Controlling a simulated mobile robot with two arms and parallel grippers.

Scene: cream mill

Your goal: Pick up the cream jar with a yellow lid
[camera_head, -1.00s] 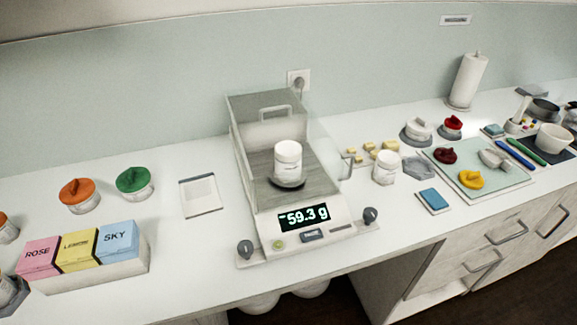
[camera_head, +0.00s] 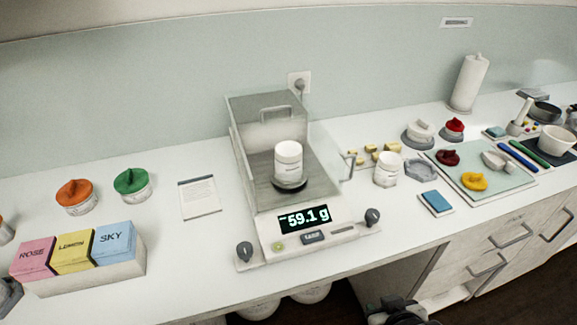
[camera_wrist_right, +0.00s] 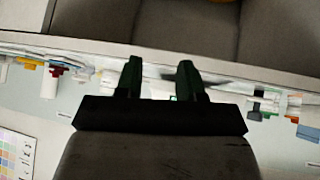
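A yellow lid (camera_head: 474,180) with a raised grip lies on the pale green mat (camera_head: 510,182) at the right of the counter. I see no jar body under it and no jar wearing a yellow lid. A white open jar (camera_head: 288,158) stands on the scale, and another white jar (camera_head: 387,170) stands to the right of it. My right gripper (camera_head: 398,312) shows at the bottom edge, low in front of the counter. In the right wrist view its two fingers (camera_wrist_right: 160,75) are apart with nothing seen held between them. My left gripper is not in view.
The scale (camera_head: 305,218) reads about -59.1 g, with a clear shield around its pan. Orange-lidded (camera_head: 76,196) and green-lidded (camera_head: 132,184) jars stand at left, behind a box holder (camera_head: 90,277). A blue pad (camera_head: 436,202) lies near the front edge. Drawers (camera_head: 490,262) are below.

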